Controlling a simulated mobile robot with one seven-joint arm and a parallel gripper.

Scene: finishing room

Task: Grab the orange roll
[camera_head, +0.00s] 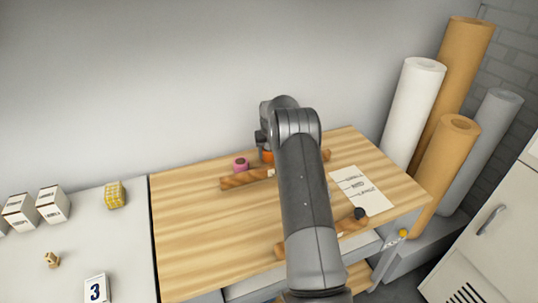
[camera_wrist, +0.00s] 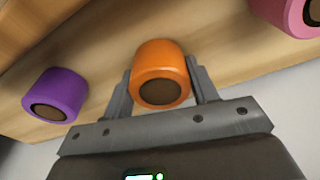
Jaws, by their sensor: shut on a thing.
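The orange roll (camera_wrist: 158,68) sits between the two fingers of my gripper (camera_wrist: 160,85) in the wrist view, with a finger against each side. My gripper is shut on it. In the head view only a sliver of the orange roll (camera_head: 267,156) shows beside my arm, and my gripper (camera_head: 262,142) is mostly hidden there. Whether the roll touches the wooden surface is hard to tell.
A pink roll (camera_head: 240,164) stands just left of the orange one; a purple roll (camera_wrist: 57,92) lies on the other side in the wrist view. A wooden rail (camera_head: 240,181) runs in front on the wooden table (camera_head: 190,235). A paper sheet (camera_head: 360,190) lies at right.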

